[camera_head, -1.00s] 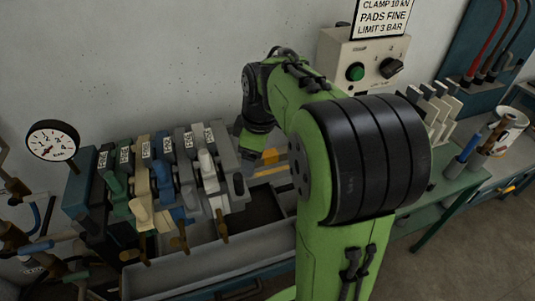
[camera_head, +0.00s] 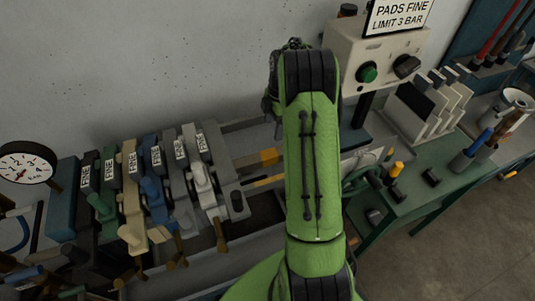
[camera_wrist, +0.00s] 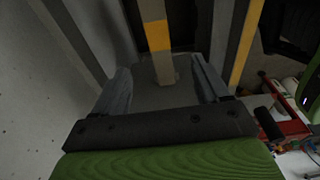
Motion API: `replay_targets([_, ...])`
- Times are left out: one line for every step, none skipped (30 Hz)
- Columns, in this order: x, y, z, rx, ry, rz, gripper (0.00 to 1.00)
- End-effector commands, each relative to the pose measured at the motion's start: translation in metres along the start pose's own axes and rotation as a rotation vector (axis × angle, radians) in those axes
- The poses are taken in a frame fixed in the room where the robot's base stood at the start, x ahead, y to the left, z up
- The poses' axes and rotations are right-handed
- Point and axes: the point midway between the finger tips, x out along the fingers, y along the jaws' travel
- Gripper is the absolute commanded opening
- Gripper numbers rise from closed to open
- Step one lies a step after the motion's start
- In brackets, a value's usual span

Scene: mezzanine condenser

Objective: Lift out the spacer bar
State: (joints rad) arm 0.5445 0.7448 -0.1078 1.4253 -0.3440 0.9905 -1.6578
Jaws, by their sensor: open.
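The spacer bar, as far as I can tell, is the pale bar with an orange-yellow band (camera_wrist: 157,35). In the wrist view it runs from the top edge down between my fingers. In the head view the banded bar (camera_head: 268,156) lies in the grey frame right of the row of plates, its right part hidden behind my arm. My gripper (camera_wrist: 163,86) is open, one finger on each side of the bar, with gaps showing on both sides. I cannot tell how far above it the fingers are.
Several labelled plates (camera_head: 133,170) with handles stand left of the bar. A yellow-edged rail (camera_wrist: 246,45) runs right of my fingers. The wall is close behind. A control box (camera_head: 375,55) and a green bench (camera_head: 425,195) stand to the right, with a gauge (camera_head: 27,164) at far left.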

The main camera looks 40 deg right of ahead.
Motion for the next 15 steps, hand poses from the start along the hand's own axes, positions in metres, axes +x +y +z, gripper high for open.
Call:
replay_targets([0.024, -0.001, 0.001, 0.001, 0.001, -0.004, 0.74])
replay_targets([0.032, -0.001, 0.001, 0.001, 0.001, -0.004, 0.74])
replay_targets([0.043, -0.001, 0.001, 0.001, 0.001, -0.004, 0.74])
replay_targets([0.050, -0.001, 0.001, 0.001, 0.001, -0.004, 0.74])
replay_targets([0.058, -0.001, 0.001, 0.000, 0.001, -0.004, 0.74])
replay_targets([0.068, -0.001, 0.001, 0.000, 0.001, -0.004, 0.74])
replay_targets([0.075, -0.001, 0.001, 0.001, 0.001, -0.003, 0.74])
replay_targets([0.083, -0.001, 0.001, 0.001, 0.001, -0.003, 0.74])
replay_targets([0.091, -0.001, 0.001, 0.001, 0.001, -0.004, 0.74])
replay_targets([0.095, -0.001, 0.001, 0.001, 0.001, -0.003, 0.74])
replay_targets([0.098, -0.001, 0.001, 0.001, 0.001, -0.003, 0.74])
replay_targets([0.102, 0.000, 0.001, 0.001, 0.001, -0.002, 0.74])
replay_targets([0.104, 0.000, 0.000, 0.001, 0.000, -0.001, 0.74])
replay_targets([0.107, 0.000, 0.000, 0.002, 0.000, -0.001, 0.74])
replay_targets([0.112, 0.000, 0.000, 0.002, 0.001, -0.002, 0.74])
